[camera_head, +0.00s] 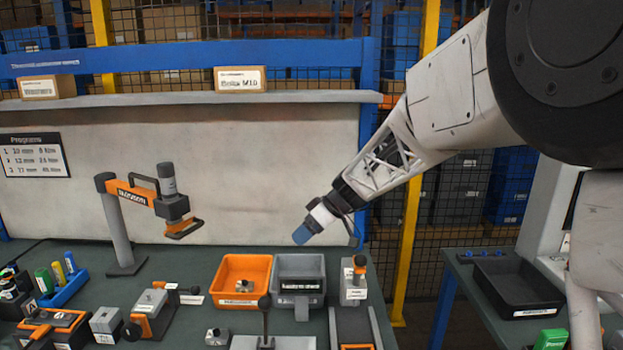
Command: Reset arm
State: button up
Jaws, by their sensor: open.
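My arm reaches in from the upper right, and my gripper (303,233) hangs at its lower left end, tipped with blue. It is open, with nothing seen in it. It is in the air in front of the pale back panel, above the orange bin (228,264) and the grey bin (284,264) and apart from both. The gap between the fingers is too small to make out at this angle.
An orange-and-black tool on a grey post (119,230) stands left of my gripper. Clamps and fixtures crowd the green bench (200,258). A black tray (516,285) is on the right-hand table. A yellow upright (412,215) stands between the tables.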

jog(key=s+d+r+m+t+h, duration=0.1)
jog(key=s+d+r+m+h, duration=0.25)
jog(key=s, duration=0.65)
jog(key=s+d+r+m+t, duration=0.1)
jog(key=s+d+r+m, duration=0.1)
jog(key=s+d+r, duration=0.5)
jog(key=s+d+r+m+t+h, duration=0.1)
jog(key=s+d+m+h, duration=0.2)
jog(key=s, duration=0.9)
jog(key=s+d+m+t+h, duration=0.2)
jog(key=s+d+m, duration=0.35)
jog(key=s, duration=0.65)
notch_tip(320, 180, down, 10)
jog(key=g, duration=0.2)
jog(key=shift+w+d+n+g, duration=0.3)
jog(key=shift+w+d+g, duration=0.05)
jog(key=shift+w+g, duration=0.05)
jog(key=shift+f, duration=0.1)
